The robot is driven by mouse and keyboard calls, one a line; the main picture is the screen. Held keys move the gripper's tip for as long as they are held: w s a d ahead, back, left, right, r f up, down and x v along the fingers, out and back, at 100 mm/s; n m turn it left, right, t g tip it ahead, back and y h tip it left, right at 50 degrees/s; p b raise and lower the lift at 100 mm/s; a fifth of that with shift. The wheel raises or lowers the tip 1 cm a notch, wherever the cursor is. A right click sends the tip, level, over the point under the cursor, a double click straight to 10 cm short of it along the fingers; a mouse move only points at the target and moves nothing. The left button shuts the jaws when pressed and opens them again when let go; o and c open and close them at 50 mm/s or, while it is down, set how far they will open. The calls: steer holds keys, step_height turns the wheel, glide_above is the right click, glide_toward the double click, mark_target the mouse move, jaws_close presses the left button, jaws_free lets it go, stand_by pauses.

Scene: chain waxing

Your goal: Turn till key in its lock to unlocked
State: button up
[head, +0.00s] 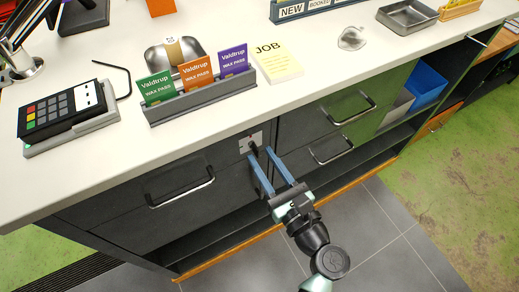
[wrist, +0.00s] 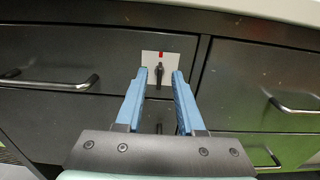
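The till key (wrist: 159,74) is a small dark key standing out from its lock in a light metal plate (wrist: 184,48) on the dark drawer front. A small red mark (wrist: 160,54) shows on the plate just above the key. In the head view the plate (head: 243,145) and the dark key (head: 253,147) show below the counter edge. My gripper (head: 261,154) has two blue fingers, open and pointing at the lock. In the wrist view the key appears between my fingertips (wrist: 159,73), with a gap on each side. I see no contact.
Drawer handles flank the lock, one at left (head: 181,193) and others at right (head: 348,107). The white counter (head: 215,117) overhangs above, with a card terminal (head: 62,112), a wax-pass rack (head: 203,98) and a JOB pad (head: 277,62). The grey floor in front is clear.

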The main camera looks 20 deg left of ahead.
mark_target(255, 149)
steer(key=shift+x, duration=1.2)
jaws_close()
